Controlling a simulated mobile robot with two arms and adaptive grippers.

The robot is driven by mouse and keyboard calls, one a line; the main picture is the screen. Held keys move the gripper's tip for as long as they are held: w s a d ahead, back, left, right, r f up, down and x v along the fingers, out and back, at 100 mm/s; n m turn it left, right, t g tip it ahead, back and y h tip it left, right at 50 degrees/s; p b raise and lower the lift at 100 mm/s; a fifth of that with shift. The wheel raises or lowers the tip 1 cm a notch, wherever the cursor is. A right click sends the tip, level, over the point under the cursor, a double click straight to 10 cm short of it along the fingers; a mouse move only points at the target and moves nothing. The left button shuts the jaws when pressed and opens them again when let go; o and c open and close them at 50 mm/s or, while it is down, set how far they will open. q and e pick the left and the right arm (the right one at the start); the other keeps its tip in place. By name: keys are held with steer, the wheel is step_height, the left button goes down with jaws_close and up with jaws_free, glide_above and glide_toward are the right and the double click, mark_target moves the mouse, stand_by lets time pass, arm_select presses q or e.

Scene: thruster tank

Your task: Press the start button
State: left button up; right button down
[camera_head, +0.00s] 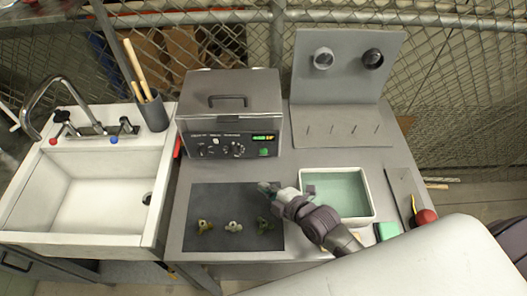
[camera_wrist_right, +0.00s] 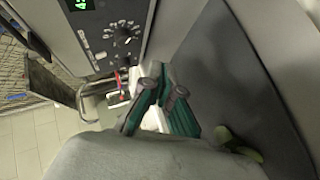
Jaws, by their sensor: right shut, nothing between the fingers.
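A grey tank machine (camera_head: 231,110) with a lid and handle stands at the back of the table. Its front panel has dark knobs (camera_head: 238,150), a lit green display (camera_head: 263,138) and a green button (camera_head: 264,152) below the display at the right. My right gripper (camera_head: 264,188) is shut and empty above the dark mat, in front of the panel and apart from the button. In the right wrist view, the panel with a knob (camera_wrist_right: 124,34) and display (camera_wrist_right: 82,4) is at the upper left; I cannot make out the button there. My left gripper is out of view.
Several small thruster-like parts (camera_head: 233,227) lie on the dark mat (camera_head: 205,190). A white-rimmed tray (camera_head: 371,190) is right of my gripper. A grey rack (camera_head: 345,75) with pegs stands at the back right. A sink (camera_head: 60,232) with a faucet is at the left.

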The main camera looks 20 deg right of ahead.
mark_target(264, 152)
steer(key=shift+w+d+f+b, duration=0.2)
steer(key=shift+w+b, duration=0.1)
steer(key=shift+w, duration=0.25)
steer(key=w+b, duration=0.1)
steer(key=w, duration=0.1)
steer(key=w+d+b, duration=0.1)
steer(key=w, duration=0.1)
steer(key=w+b, duration=0.1)
steer(key=w, duration=0.1)
steer(key=shift+w+d, duration=0.15)
steer(key=shift+d, duration=0.25)
steer(key=shift+w+d, duration=0.15)
steer(key=shift+w, duration=0.35)
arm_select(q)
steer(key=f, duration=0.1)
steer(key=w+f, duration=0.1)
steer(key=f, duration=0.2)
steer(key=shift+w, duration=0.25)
arm_select(e)
steer(key=shift+w+r, duration=0.1)
steer(key=shift+w, duration=0.05)
steer(key=shift+w+d, duration=0.1)
steer(key=shift+w, duration=0.05)
arm_select(q)
steer(key=shift+b, duration=0.3)
arm_select(e)
steer(key=shift+w, duration=0.25)
